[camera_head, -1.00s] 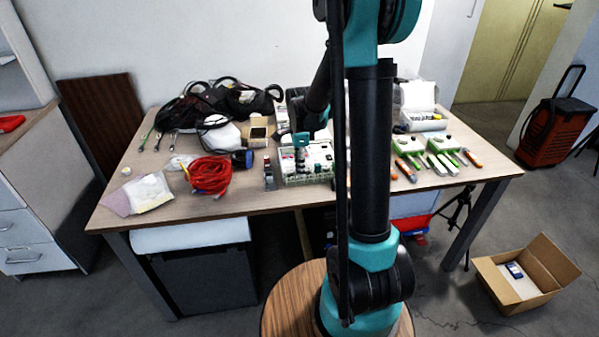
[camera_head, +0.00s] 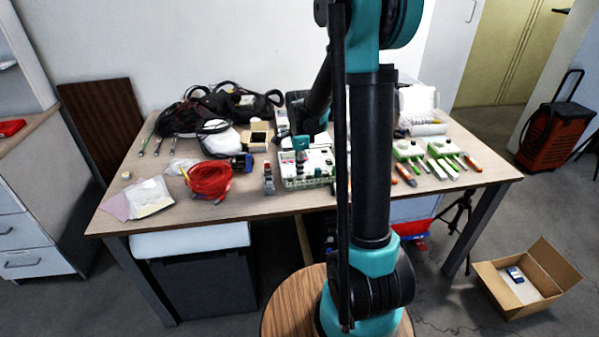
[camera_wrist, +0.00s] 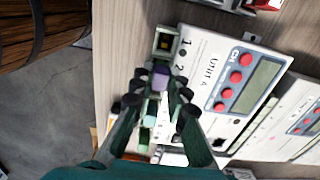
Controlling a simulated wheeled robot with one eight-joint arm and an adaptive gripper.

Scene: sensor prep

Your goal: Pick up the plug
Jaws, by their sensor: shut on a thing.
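In the wrist view, my gripper (camera_wrist: 160,82) has its two dark fingers closed on a small block with a purple top (camera_wrist: 160,75) and a pale green part below it. I take this block to be the plug, though the fingers hide much of it. It is just below a square dark socket (camera_wrist: 165,42) on a white panel marked "Unit A" (camera_wrist: 208,90). I cannot tell whether the plug touches the panel. In the head view, my gripper (camera_head: 301,168) is over the white unit (camera_head: 321,160) at the table's middle; the plug is too small to make out there.
A second white unit (camera_wrist: 292,122) lies right of Unit A in the wrist view. On the table (camera_head: 255,203) are a red cable coil (camera_head: 209,180), a black bag (camera_head: 190,115) and several tools (camera_head: 440,168) at right.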

